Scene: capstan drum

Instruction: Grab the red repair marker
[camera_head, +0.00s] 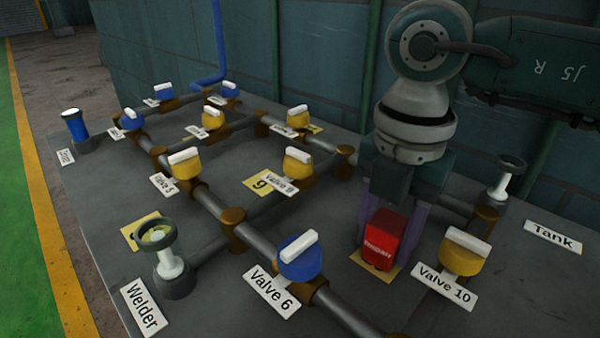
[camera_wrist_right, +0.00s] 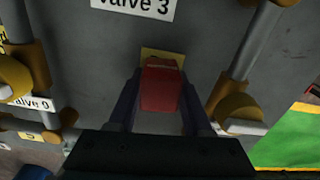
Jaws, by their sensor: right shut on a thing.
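I cannot tell whether the marker touches the table. My left gripper is not in view.
Pipes with blue and yellow valves surround the marker, including the Valve 10 valve (camera_head: 463,252) close on the right and the Valve 6 valve (camera_head: 299,257) on the left. A wall (camera_head: 300,60) stands behind.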

